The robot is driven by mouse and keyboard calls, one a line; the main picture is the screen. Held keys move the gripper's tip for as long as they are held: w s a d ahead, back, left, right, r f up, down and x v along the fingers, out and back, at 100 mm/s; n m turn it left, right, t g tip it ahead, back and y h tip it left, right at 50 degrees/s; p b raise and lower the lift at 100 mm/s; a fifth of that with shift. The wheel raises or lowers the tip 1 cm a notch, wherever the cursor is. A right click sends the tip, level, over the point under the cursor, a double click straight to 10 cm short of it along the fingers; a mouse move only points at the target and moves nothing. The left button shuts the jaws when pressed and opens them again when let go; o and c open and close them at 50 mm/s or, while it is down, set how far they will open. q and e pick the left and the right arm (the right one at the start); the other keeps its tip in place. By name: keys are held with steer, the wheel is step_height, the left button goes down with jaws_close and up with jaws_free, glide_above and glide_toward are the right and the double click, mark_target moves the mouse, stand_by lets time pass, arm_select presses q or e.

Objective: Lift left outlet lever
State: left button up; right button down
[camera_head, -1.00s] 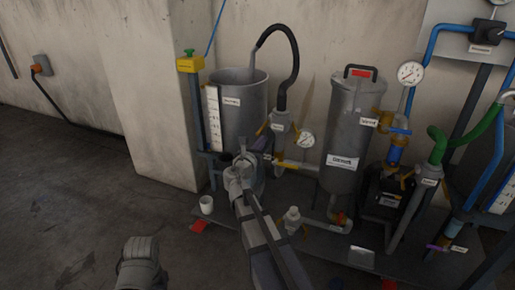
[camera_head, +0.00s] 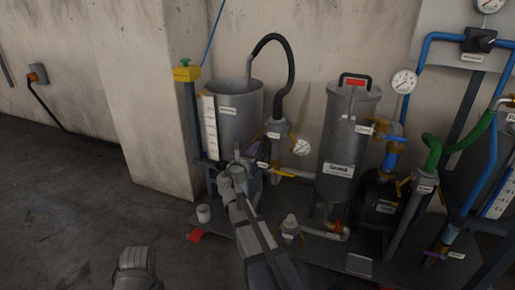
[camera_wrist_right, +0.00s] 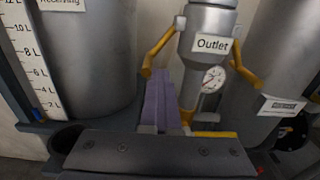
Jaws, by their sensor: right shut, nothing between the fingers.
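The grey outlet body (camera_wrist_right: 206,45), labelled "Outlet", has a yellow lever on each side in the right wrist view. The left outlet lever (camera_wrist_right: 155,50) slopes down and left, and its lower end is close to my fingers. The right lever (camera_wrist_right: 246,70) is clear of them. My right gripper (camera_wrist_right: 163,88) is shut and empty, its purple fingers just below and beside the left lever. I cannot tell whether they touch it. In the head view, the outlet (camera_head: 276,130) stands right of my right gripper (camera_head: 262,155).
The receiving tank (camera_head: 235,115) with its scale stands left of the outlet. A grey cylinder (camera_head: 349,145) stands to the right, with a gauge (camera_head: 301,147) between. The floor at left is mostly open.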

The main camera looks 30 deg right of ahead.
steer(key=shift+w+a, duration=0.1)
steer(key=shift+a, duration=0.05)
steer(key=shift+w+a+r+p, duration=0.3)
steer(key=shift+w+a, duration=0.1)
steer(key=shift+w, duration=0.05)
stand_by(0.3)
steer(key=shift+w+a+r+p, duration=0.35)
steer(key=shift+w+r+p, duration=0.1)
steer(key=shift+r+p, duration=0.1)
steer(key=shift+w+a+r+p, duration=0.35)
steer(key=shift+r+p, duration=0.25)
